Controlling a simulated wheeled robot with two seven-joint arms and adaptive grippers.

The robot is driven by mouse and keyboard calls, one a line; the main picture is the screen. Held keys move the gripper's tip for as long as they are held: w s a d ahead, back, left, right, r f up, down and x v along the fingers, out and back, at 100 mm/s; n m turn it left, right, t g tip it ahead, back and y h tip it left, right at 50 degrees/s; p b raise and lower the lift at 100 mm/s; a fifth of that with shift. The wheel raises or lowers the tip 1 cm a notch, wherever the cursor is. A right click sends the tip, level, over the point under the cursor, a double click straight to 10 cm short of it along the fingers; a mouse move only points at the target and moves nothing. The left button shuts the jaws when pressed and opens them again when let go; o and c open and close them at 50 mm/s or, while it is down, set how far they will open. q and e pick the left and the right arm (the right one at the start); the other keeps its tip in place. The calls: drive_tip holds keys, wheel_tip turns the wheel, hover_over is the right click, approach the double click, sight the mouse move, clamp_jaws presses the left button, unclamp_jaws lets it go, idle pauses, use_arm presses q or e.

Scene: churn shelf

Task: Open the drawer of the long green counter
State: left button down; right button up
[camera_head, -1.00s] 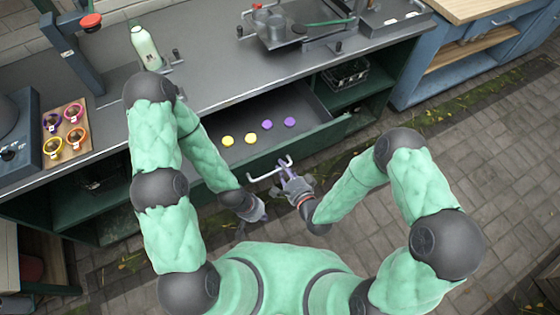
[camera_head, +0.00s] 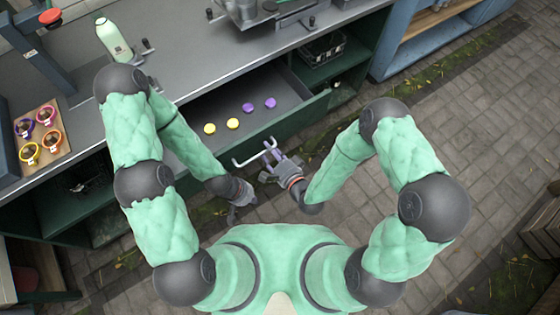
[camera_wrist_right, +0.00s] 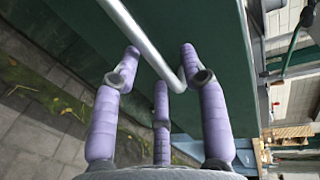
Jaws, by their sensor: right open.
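The long green counter (camera_head: 190,83) has a grey top and dark green sides. Its drawer (camera_head: 283,126) is pulled out, with its inside exposed. Two yellow discs (camera_head: 221,126) and two purple discs (camera_head: 259,106) lie in it. A pale bar handle (camera_head: 247,160) is on the drawer front. My right gripper (camera_head: 271,152) is open at the right end of this handle. In the right wrist view, the handle (camera_wrist_right: 146,45) crosses between the spread purple fingers, near their tips. My left gripper (camera_head: 240,202) hangs below and left of the handle, apart from it; its fingers are too small to judge.
On the counter stand a green-white bottle (camera_head: 112,40) and a wooden tray (camera_head: 57,122) with several colourful cups. Open shelves flank the drawer, and a black crate (camera_head: 324,47) sits in the right one. A blue cabinet (camera_head: 400,45) stands beyond. Paved floor (camera_head: 470,125) to the right is free.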

drive_tip(key=v, duration=1.1)
drive_tip(key=shift+w, duration=0.1)
idle(0.4)
drive_tip(key=w+d+f+n+g+h, duration=0.25)
drive_tip(key=f+n+g, duration=0.2)
drive_tip(key=f, duration=0.35)
drive_tip(key=s+d+f+n+g+h, duration=0.2)
drive_tip(key=s+d+f+n+g, duration=0.2)
drive_tip(key=s+g, duration=0.3)
drive_tip(key=shift+d+f+g, duration=0.35)
drive_tip(key=shift+f+g, duration=0.2)
drive_tip(key=shift+f, duration=0.25)
